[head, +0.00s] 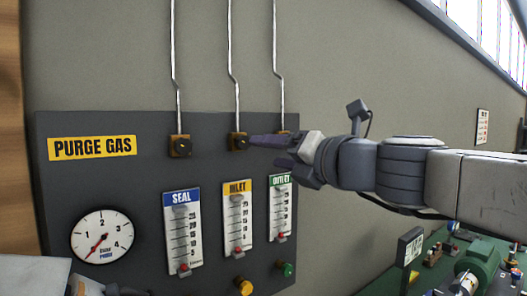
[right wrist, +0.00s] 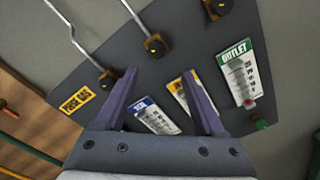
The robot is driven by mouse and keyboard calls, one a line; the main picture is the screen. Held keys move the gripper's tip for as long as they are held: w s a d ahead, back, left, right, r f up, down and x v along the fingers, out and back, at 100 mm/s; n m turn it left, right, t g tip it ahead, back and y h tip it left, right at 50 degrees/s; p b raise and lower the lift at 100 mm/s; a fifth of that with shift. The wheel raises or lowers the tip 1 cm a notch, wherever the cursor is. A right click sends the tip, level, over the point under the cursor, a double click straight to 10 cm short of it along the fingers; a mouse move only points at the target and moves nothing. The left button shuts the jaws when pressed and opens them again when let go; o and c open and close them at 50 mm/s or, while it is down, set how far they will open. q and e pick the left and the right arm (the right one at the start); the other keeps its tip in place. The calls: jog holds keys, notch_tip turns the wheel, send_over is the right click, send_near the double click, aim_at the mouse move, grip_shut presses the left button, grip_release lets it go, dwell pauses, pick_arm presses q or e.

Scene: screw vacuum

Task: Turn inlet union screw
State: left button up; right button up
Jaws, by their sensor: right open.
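The inlet union screw (head: 238,142) is a brass-coloured block with a dark knob at the foot of the middle pipe, above the yellow INLET meter (head: 237,222). My right gripper (head: 265,150) comes in from the right with its purple fingers spread and nothing between them. In the head view one fingertip overlaps the inlet screw's right edge; contact cannot be told. In the right wrist view the inlet screw (right wrist: 155,45) shows just beyond the gap between the fingertips (right wrist: 160,73).
The seal union (head: 180,146) stands to the left. The outlet union (head: 284,132) is partly hidden behind my right gripper; it shows clearly in the right wrist view (right wrist: 217,8). A round gauge (head: 102,236) is at lower left of the grey panel (head: 140,205). Green machinery (head: 480,262) stands at lower right.

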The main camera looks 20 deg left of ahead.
aim_at(245, 143)
jog(key=shift+m, duration=0.5)
jog(key=x, duration=0.3)
jog(key=r+p+x, duration=0.1)
jog(key=x, duration=0.6)
jog(key=shift+w+a+r, duration=0.15)
jog(key=shift+a+r, duration=0.05)
jog(key=shift+r, duration=0.05)
grip_shut()
